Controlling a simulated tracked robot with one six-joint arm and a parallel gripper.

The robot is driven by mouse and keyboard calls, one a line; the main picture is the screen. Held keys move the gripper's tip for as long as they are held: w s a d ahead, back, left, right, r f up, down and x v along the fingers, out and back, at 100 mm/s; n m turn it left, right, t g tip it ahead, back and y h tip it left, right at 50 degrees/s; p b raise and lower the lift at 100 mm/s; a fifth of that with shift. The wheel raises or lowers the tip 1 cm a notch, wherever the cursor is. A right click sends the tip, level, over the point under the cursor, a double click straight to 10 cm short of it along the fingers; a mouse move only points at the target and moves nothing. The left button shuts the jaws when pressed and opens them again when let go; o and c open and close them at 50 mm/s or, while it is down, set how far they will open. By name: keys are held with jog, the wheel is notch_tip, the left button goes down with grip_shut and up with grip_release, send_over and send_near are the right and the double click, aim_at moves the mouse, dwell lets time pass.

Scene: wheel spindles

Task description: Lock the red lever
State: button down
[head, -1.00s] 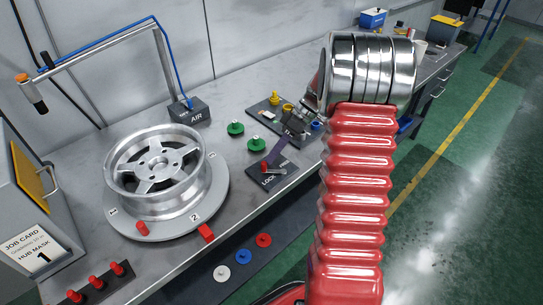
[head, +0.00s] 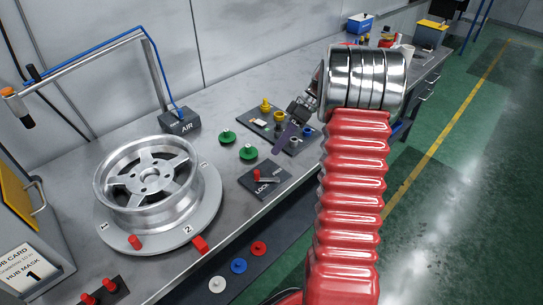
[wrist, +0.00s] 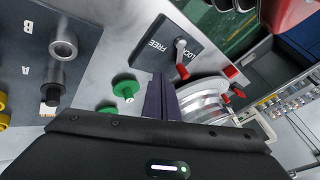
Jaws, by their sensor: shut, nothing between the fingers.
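The red lever (head: 256,174) sits on a dark plate (head: 281,188) marked LOCK and FREE at the bench's front edge. Its red knob lies on the left, near the word LOCK, in the head view. The lever also shows in the wrist view (wrist: 183,71), knob toward the fingers. My gripper (head: 278,150) is above and behind the plate, apart from the lever. Its purple fingers are together and empty in the wrist view (wrist: 160,78).
A wheel (head: 150,180) rests on a round turntable (head: 212,205) at left. Two green knobs (head: 248,152) stand behind the lever plate. A dark plate with yellow and blue parts (head: 256,120) lies beyond my gripper. Red, blue and white discs (head: 238,266) are below the bench edge.

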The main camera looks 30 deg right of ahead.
jog(key=v, duration=0.6)
dwell(0.6)
notch_tip(320, 180, down, 5)
jog(key=s+m+h, duration=0.2)
jog(key=m, duration=0.5)
jog(key=s+a+r+t+h, duration=0.1)
jog(key=s+a+r, duration=0.3)
jog(key=a, duration=0.5)
jog(key=s+a+r+t+h, duration=0.2)
jog(key=s+a+r, duration=0.2)
jog(key=s+a, duration=0.4)
jog(key=s+a+r+t+h, duration=0.1)
jog(key=s+a+r, duration=0.3)
jog(key=a, duration=0.7)
jog(key=s+h, duration=0.1)
jog(key=s, duration=0.1)
jog(key=shift+s+a+r+m+t, duration=0.25)
jog(key=shift+a+r+m+t, duration=0.05)
jog(key=shift+r+m, duration=0.1)
